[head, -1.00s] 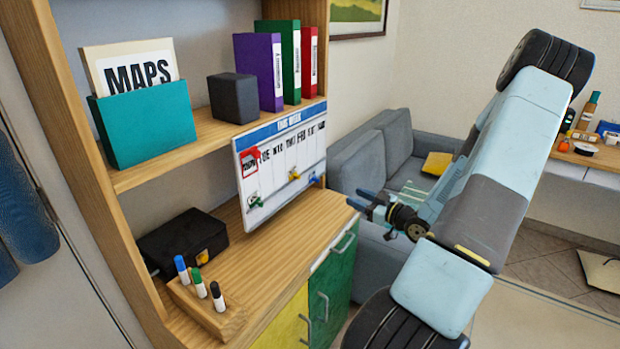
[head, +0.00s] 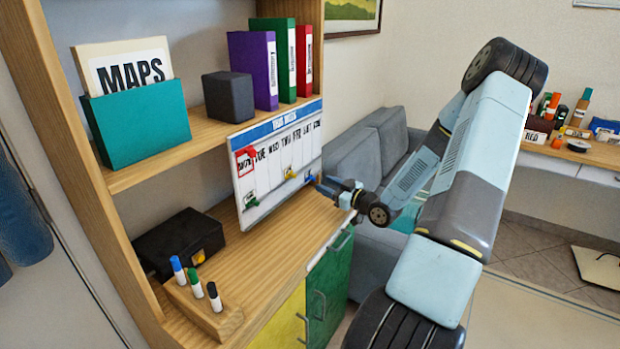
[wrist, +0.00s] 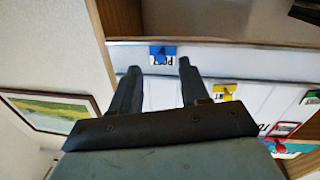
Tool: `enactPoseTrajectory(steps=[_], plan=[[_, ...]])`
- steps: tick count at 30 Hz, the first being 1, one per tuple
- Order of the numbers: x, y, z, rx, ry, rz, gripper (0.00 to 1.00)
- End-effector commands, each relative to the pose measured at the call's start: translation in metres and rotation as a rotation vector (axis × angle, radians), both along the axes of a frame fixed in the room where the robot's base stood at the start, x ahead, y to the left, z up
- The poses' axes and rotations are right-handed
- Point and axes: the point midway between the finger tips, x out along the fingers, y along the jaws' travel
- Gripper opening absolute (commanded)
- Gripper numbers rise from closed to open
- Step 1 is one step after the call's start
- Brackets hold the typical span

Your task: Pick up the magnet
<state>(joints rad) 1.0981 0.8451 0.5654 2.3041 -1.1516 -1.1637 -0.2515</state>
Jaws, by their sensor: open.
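A white weekly board (head: 272,175) with a blue top strip stands on the wooden counter. It bears a blue magnet (head: 310,178) at its lower right, a yellow magnet (head: 289,174), a green magnet (head: 251,202) and a red one at the upper left. My gripper (head: 325,187) is open beside the board's lower right edge, close to the blue magnet. In the wrist view my gripper (wrist: 158,67) has its two fingers apart, with the blue magnet (wrist: 162,52) and its small card seen between the tips. Whether the fingers straddle the magnet in depth, I cannot tell.
A marker holder (head: 205,310) with several markers and a black box (head: 180,245) are on the counter left of the board. The shelf above (head: 210,130) carries a teal file box (head: 140,125), a dark cube and binders. A grey sofa (head: 365,160) is behind.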

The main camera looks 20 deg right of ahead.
Motion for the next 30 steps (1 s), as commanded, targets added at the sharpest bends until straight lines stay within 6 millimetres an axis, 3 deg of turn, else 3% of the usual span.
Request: enactPoseTrajectory(steps=[7, 15, 30], plan=[[0.030, 0.016, -0.001, -0.001, -0.001, 0.001, 0.45], [0.033, 0.017, -0.001, 0.000, 0.001, 0.000, 0.45], [0.033, 0.016, -0.001, -0.001, 0.000, -0.001, 0.00]])
